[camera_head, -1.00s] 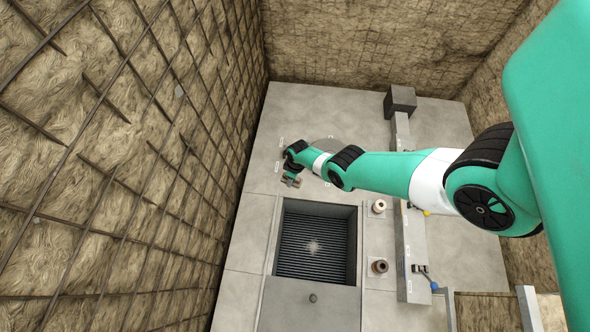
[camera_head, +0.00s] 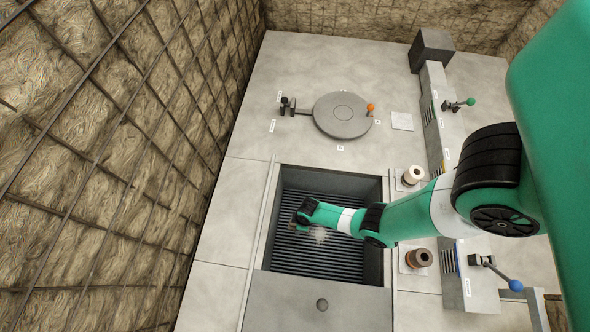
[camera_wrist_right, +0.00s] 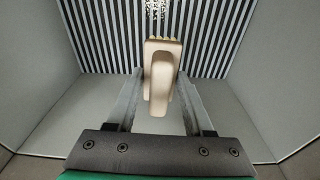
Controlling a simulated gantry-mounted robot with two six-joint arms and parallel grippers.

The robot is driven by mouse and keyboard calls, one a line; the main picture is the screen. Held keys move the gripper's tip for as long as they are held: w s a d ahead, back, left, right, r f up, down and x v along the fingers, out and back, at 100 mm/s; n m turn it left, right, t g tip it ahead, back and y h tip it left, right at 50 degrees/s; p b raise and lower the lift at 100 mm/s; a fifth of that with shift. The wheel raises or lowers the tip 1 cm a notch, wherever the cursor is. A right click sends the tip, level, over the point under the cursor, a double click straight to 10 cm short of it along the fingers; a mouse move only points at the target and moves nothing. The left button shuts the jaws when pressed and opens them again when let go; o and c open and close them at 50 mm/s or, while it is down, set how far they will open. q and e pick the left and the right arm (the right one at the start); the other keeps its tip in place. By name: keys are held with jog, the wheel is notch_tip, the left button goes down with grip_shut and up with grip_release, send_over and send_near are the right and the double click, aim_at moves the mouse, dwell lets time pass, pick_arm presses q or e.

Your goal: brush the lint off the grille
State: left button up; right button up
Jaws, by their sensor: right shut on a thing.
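The grille (camera_head: 300,260) is a set of dark parallel bars at the bottom of a sunken grey box; its striped bars also show in the wrist view (camera_wrist_right: 100,40). A pale speckled patch of lint (camera_head: 319,238) lies on the grille, and it shows at the top of the wrist view (camera_wrist_right: 157,8). My right gripper (camera_head: 301,225) is over the left-middle part of the grille, close to the lint. It is shut on a beige brush (camera_wrist_right: 161,80) whose short bristles point towards the bars. Whether the bristles touch the bars I cannot tell. My left gripper is out of view.
A round lid (camera_head: 342,114) with an orange-knobbed handle lies behind. Two spools (camera_head: 419,259) and a lever with a blue ball (camera_head: 515,285) stand to the right.

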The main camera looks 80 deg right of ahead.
jog(key=shift+n, duration=0.3)
jog(key=f, duration=0.1)
jog(key=f+b, duration=0.1)
jog(key=s+a+f, duration=0.1)
jog(key=f, duration=0.1)
jog(key=shift+f+b, duration=0.1)
jog(key=shift+b, duration=0.3)
jog(key=shift+a, duration=0.15)
pick_arm(q)
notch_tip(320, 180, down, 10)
jog(key=b, duration=0.6)
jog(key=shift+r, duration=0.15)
pick_arm(e)
notch_tip(320, 180, down, 6)
jog(key=shift+f, duration=0.1)
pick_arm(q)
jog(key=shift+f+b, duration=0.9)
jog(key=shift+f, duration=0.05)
pick_arm(e)
jog(key=shift+f, duration=0.9)
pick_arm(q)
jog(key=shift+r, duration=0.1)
pick_arm(e)
jog(key=shift+s, duration=0.15)
